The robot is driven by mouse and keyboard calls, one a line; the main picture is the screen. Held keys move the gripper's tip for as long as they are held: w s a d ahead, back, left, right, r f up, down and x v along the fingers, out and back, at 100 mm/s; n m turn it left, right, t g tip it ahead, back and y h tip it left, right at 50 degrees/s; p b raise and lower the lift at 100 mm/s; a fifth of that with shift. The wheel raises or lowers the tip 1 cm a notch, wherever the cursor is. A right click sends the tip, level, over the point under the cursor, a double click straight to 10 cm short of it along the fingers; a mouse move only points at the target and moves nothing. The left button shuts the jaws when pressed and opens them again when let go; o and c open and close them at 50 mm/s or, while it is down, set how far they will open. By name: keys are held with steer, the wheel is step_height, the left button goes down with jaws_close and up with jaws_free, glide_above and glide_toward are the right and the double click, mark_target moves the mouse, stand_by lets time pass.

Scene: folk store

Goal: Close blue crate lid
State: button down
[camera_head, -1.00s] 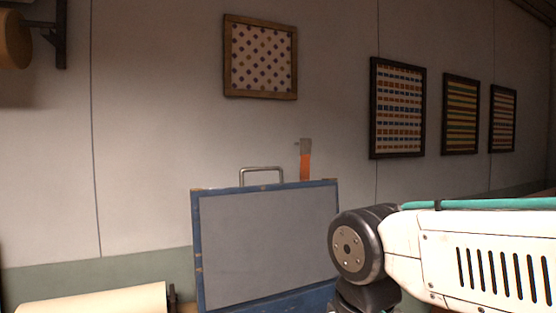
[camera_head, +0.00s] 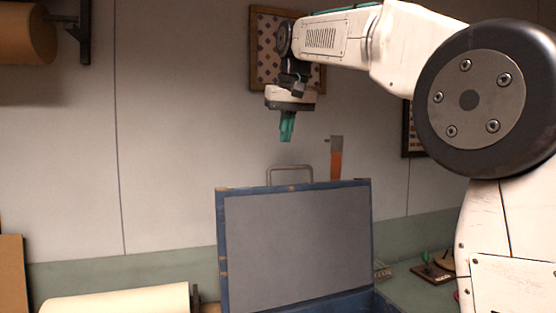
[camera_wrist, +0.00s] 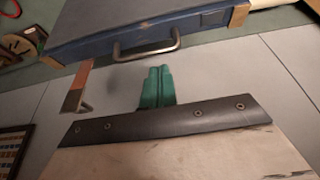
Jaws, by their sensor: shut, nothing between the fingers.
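The blue crate's lid (camera_head: 298,245) stands open and upright, its grey inner face toward me in the head view. A metal handle (camera_head: 290,170) sticks up from its top edge. The lid's blue outer side (camera_wrist: 150,38) and the handle (camera_wrist: 147,50) also show in the wrist view. The crate's lower body is mostly cut off by the bottom of the head view. My gripper (camera_head: 287,136) has green fingers, shut and empty, pointing down above the handle and apart from it. The fingers (camera_wrist: 157,72) also show in the wrist view, near the handle.
An orange-handled tool (camera_head: 336,160) stands behind the lid, right of the handle. A paper roll (camera_head: 115,301) lies at lower left. Small items (camera_head: 435,268) sit on the surface at right. The wall with framed pictures is close behind.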

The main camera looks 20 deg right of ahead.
steer(key=w+r, duration=0.2)
steer(key=w, duration=0.3)
steer(key=shift+t, duration=0.3)
steer(key=shift+a+f, duration=0.15)
steer(key=shift+f, duration=4.5)
